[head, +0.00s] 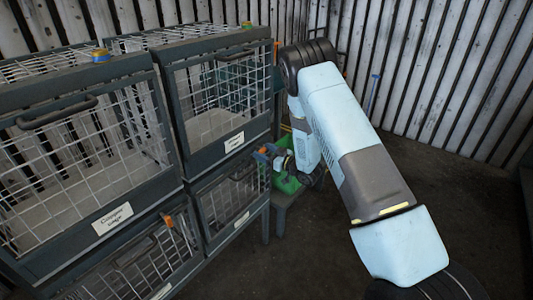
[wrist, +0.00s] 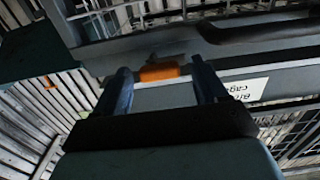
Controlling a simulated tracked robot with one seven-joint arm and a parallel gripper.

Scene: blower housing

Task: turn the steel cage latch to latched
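My gripper (head: 266,153) is at the right edge of the lower right wire cage (head: 232,200), near its top. In the wrist view my gripper (wrist: 160,88) has its two blue fingers spread apart. A small orange latch handle (wrist: 158,72) lies between and just beyond the fingertips, against the dark frame, with gaps on both sides. I cannot tell whether the fingers reach around it. The label beside it (wrist: 247,89) is cut off and only "cage" reads clearly, so I cannot tell whether this is the steel cage. The latch's pivot is hidden.
The upper right cage (head: 222,95) has an orange latch (head: 276,46). The copper cage (head: 90,170) is upper left; the lower left cage (head: 135,272) has an orange latch (head: 168,220). The floor (head: 310,255) is clear at right.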

